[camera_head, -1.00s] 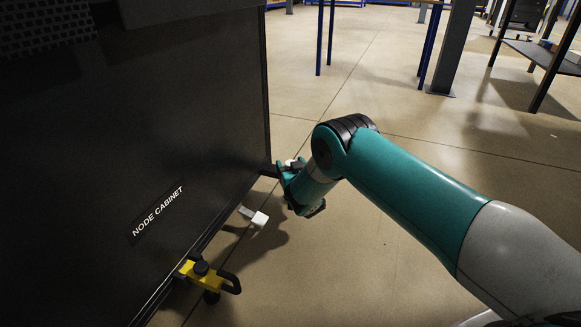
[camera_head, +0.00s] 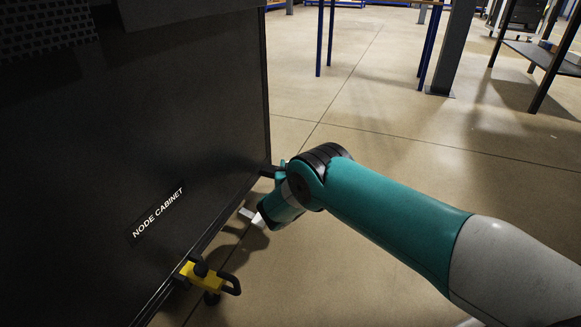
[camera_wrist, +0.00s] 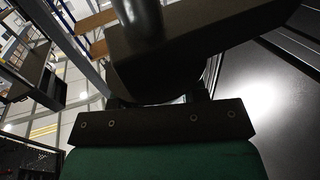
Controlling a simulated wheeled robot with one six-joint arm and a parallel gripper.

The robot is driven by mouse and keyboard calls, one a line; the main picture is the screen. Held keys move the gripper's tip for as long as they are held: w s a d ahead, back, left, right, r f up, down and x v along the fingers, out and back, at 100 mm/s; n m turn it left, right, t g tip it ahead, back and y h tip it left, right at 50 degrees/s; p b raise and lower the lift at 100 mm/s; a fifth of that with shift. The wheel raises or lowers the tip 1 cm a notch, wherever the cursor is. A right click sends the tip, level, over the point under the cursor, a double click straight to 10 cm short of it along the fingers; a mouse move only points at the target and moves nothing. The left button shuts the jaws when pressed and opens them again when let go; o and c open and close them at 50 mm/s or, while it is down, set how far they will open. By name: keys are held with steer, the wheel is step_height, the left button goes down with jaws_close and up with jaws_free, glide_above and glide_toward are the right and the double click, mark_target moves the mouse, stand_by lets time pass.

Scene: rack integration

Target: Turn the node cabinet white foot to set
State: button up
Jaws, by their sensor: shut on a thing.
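The black node cabinet (camera_head: 110,150) fills the left of the head view. At its far lower corner a dark bracket (camera_head: 268,171) sticks out, and my gripper (camera_wrist: 160,98) is at that bracket. In the wrist view the rounded bracket end (camera_wrist: 160,72), with a grey stem (camera_wrist: 140,18) above it, stands right in front of my jaws. A pale sliver between the jaws, under the bracket, looks like the white foot (camera_wrist: 179,100); most of it is hidden. My gripper is shut on it. My wrist hides the fingertips in the head view.
A white block (camera_head: 257,220) sticks out low from the cabinet side, partly behind my wrist. A yellow bracket (camera_head: 203,277) with a black handle is nearer. Open floor (camera_head: 400,190) lies to the right. A dark table (camera_head: 545,55) stands farther back.

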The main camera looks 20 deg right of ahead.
steer(key=shift+m+g+h, duration=0.6)
steer(key=shift+m+h, duration=0.4)
steer(key=shift+h, duration=0.5)
steer(key=shift+m+g+h, duration=0.6)
steer(key=shift+m+h, duration=0.4)
steer(key=shift+h, duration=0.5)
steer(key=shift+m+g+h, duration=0.4)
steer(key=o, duration=0.9)
steer(key=shift+s, duration=0.1)
steer(key=shift+r, duration=0.1)
step_height(320, 180, up, 20)
steer(key=p, duration=1.6)
